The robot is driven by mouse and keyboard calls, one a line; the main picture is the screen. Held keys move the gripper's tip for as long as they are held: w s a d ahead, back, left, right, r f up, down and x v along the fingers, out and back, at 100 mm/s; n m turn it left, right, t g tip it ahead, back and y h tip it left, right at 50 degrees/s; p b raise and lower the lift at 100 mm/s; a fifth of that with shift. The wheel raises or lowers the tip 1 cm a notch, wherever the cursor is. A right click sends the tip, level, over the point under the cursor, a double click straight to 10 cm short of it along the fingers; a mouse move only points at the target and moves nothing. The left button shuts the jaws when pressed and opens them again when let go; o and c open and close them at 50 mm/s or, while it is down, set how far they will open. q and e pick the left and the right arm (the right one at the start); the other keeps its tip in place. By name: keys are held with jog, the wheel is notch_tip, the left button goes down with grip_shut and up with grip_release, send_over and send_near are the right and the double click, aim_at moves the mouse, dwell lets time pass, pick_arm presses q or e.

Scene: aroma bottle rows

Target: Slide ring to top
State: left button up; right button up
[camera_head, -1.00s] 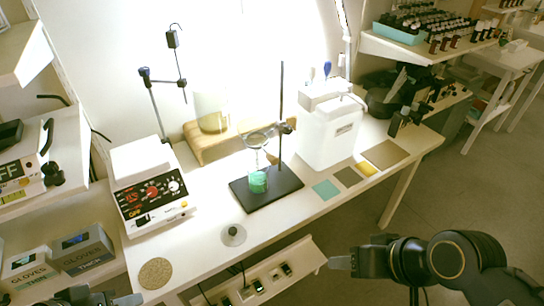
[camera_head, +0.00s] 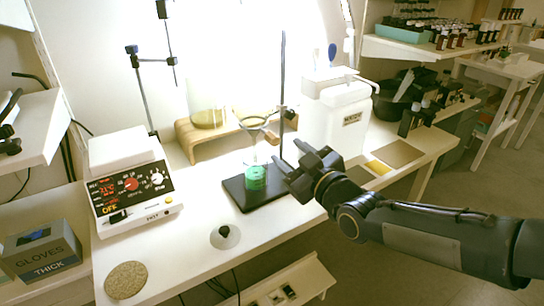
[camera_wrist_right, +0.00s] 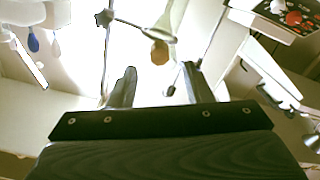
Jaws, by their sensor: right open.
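The metal ring (camera_head: 252,122) sits partway up the dark upright rod (camera_head: 283,70) of a stand, joined by a clamp (camera_head: 288,114). The stand's black base (camera_head: 237,196) is on the white bench. A flask with green liquid (camera_head: 255,178) stands on the base under the ring. My right gripper (camera_head: 294,160) is open and empty, in front of the rod and below the clamp; I see no contact with them. In the right wrist view its two fingers (camera_wrist_right: 161,87) are apart with nothing between them. My left gripper is out of view.
A hotplate (camera_head: 132,190) is to the left. A wooden riser (camera_head: 190,147) with a glass vessel stands behind the ring. A white container (camera_head: 337,122) is close to the right of the rod.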

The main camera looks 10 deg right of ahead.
aim_at(276, 142)
jog(key=shift+w+a+r, duration=0.1)
jog(key=shift+w+a, duration=0.1)
jog(key=shift+w, duration=0.15)
jog(key=x, duration=0.7)
jog(key=shift+c, duration=0.2)
grip_shut()
